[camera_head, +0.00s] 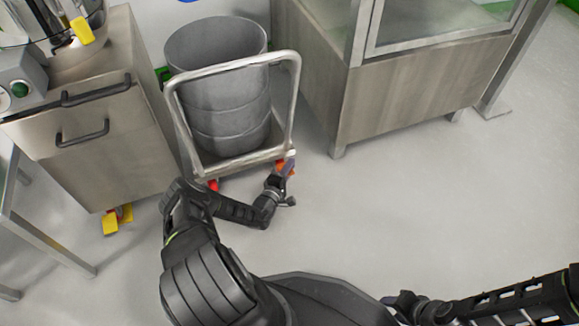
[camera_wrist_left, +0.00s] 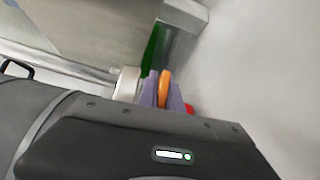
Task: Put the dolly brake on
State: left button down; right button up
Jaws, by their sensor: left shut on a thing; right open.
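The dolly (camera_head: 243,163) is a pale metal frame with a tall bent handle, and a grey drum (camera_head: 228,100) stands upright on it. My left gripper (camera_head: 287,168) is low at the dolly's front right corner, beside the caster. It is shut on an orange brake pedal (camera_wrist_left: 164,88), which shows between its purple fingers in the left wrist view. The fingers partly hide the pedal and caster. Another red caster part (camera_head: 213,185) shows at the front left corner. My right gripper (camera_head: 392,301) is at the bottom of the head view, open and away from the dolly.
A steel cabinet (camera_head: 120,150) with black handles stands left of the dolly, with yellow pieces (camera_head: 117,220) at its foot. A large steel-panelled enclosure (camera_head: 400,100) stands to the right. A table frame (camera_head: 50,240) is at far left. The floor (camera_head: 430,200) at right is clear.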

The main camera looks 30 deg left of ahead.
pick_arm(q)
jog(key=shift+f+m+t+b, duration=0.6)
jog(key=shift+m+t+b, duration=0.4)
jog(key=shift+b, duration=0.2)
jog(key=shift+m+t+b, duration=0.35)
jog(key=shift+m+t, duration=0.05)
jog(key=shift+m, duration=0.1)
jog(key=shift+m+t, duration=0.4)
jog(key=shift+a, duration=0.1)
jog(key=c, duration=1.8)
grip_release()
